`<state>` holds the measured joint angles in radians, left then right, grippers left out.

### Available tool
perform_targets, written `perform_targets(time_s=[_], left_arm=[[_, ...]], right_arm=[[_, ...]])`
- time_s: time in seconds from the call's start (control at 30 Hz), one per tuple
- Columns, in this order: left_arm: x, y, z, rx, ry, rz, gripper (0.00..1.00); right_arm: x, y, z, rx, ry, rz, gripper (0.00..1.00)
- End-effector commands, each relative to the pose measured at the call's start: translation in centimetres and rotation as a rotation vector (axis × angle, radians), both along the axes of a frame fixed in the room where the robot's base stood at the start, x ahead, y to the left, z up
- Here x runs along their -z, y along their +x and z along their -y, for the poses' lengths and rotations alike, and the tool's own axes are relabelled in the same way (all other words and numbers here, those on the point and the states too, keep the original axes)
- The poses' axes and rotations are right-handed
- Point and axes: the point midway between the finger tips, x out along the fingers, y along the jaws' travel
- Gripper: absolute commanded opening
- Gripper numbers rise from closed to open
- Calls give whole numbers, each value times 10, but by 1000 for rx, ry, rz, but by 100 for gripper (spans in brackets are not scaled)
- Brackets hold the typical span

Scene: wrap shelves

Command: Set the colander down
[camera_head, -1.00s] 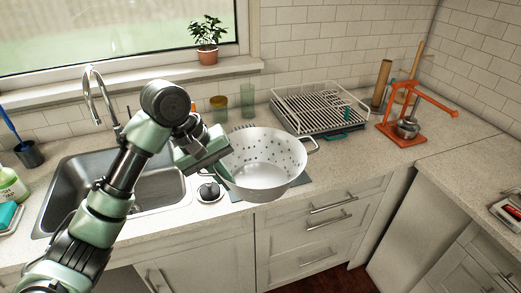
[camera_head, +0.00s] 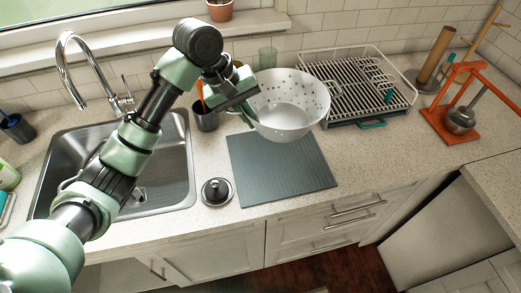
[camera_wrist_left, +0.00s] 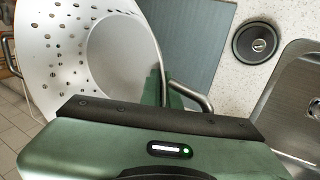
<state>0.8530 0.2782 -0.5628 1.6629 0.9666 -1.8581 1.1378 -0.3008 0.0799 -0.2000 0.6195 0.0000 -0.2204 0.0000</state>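In the left wrist view, the colander (camera_wrist_left: 85,50) fills the upper left and a metal handle (camera_wrist_left: 190,95) shows beside the gripper's dark edge. The fingertips are mostly hidden. The colander appears raised above the counter, beyond the grey mat (camera_head: 283,170); its underside is hidden. My right gripper is not in view.
The sink (camera_head: 150,165) is left of the mat. A black lid (camera_head: 216,191) lies between them. The dish rack (camera_head: 355,85) and orange press (camera_head: 465,115) are at right. The mat is bare.

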Motion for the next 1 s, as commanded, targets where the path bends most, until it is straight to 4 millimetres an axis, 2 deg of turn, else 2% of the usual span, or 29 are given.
perform_targets(time_s=[0.2, 0.4, 0.63, 0.83, 1.0], left_arm=[[59, -1, -1, -3, 2, -5, 0], [101, 0, -1, -1, 0, -2, 0], [123, 0, -1, -2, 0, -1, 0], [152, 1, 0, -2, -1, 0, 0], [158, 1, 0, 0, -2, 4, 0]], right_arm=[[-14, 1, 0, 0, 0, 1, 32], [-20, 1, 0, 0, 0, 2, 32], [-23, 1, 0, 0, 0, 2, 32], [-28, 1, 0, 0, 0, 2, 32], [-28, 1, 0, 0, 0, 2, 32]])
